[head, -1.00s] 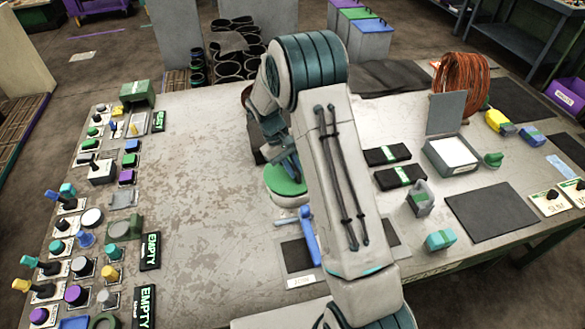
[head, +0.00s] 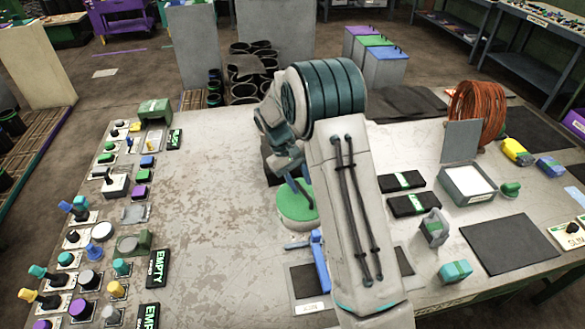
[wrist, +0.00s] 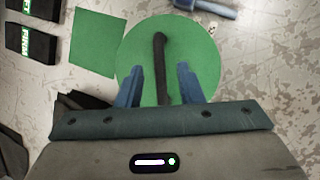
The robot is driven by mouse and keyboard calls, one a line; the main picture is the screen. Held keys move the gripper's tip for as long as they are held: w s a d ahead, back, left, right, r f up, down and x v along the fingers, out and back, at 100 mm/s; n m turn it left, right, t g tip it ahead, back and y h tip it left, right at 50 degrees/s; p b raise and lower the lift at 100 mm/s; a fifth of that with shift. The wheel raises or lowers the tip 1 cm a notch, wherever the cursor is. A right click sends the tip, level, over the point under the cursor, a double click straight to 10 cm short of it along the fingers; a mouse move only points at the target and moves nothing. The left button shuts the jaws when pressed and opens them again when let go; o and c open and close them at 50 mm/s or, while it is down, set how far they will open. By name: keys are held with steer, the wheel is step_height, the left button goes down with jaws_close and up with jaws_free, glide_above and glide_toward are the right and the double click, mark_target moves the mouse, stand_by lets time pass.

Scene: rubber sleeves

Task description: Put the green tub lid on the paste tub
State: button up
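The green tub lid (head: 298,203) is a round green disc. In the head view it lies on top of the pale paste tub (head: 299,224), whose side shows a little below it. In the wrist view the lid (wrist: 205,55) fills the middle, with a dark bar handle (wrist: 161,75) across it, and the tub is hidden beneath. My gripper (wrist: 159,67) is over the lid, its two blue fingers on either side of the handle with a visible gap to each. It is open. In the head view my arm partly hides the gripper.
A green square (wrist: 97,43) lies beside the lid. Black boxes with green labels (head: 402,181) and an open grey box (head: 468,184) stand right of my arm. A blue tool (head: 320,262) lies in front of the tub.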

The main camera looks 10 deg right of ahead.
steer(key=s+r+m+t+y, duration=0.1)
steer(key=s+r, duration=0.1)
steer(key=r, duration=0.5)
steer(key=s+r+t, duration=0.1)
steer(key=s+r, duration=0.2)
steer(key=r, duration=0.4)
steer(key=s+r+m+t+y, duration=0.2)
steer(key=s+m+t, duration=0.1)
steer(key=s, duration=1.8)
steer(key=shift+s+d+r+t+y+b, duration=0.25)
steer(key=shift+d+t+y+b, duration=0.2)
steer(key=shift+t, duration=0.45)
